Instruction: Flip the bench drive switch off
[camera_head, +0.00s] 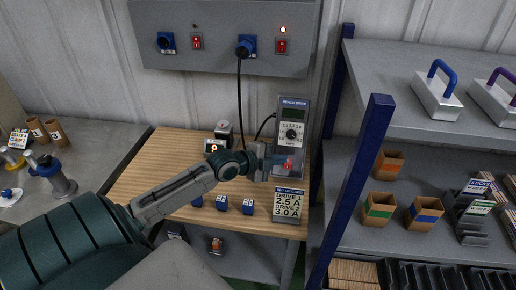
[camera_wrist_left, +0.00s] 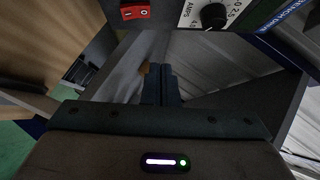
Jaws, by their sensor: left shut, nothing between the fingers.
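The bench drive (camera_head: 293,115) is a grey upright unit with a display and a dial, at the back right of the wooden bench. Its red switch (camera_head: 288,166) is low on the front, partly behind my gripper. The red switch (camera_wrist_left: 136,11) also shows at the top edge of the left wrist view, with I and O marks, beside the dial (camera_wrist_left: 214,15). My left gripper (camera_head: 280,160) is shut and empty, close to the switch. Its fingertips (camera_wrist_left: 162,72) appear below the switch in the wrist view; I cannot tell whether they touch the unit. The switch position is unclear.
A sign (camera_head: 288,206) reading 2.5 A and 3.0 A stands at the bench's front right. Several blue blocks (camera_head: 222,203) line the bench front. A wall panel (camera_head: 222,55) has sockets, red switches and a lit lamp. A blue-posted shelf (camera_head: 365,165) stands right.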

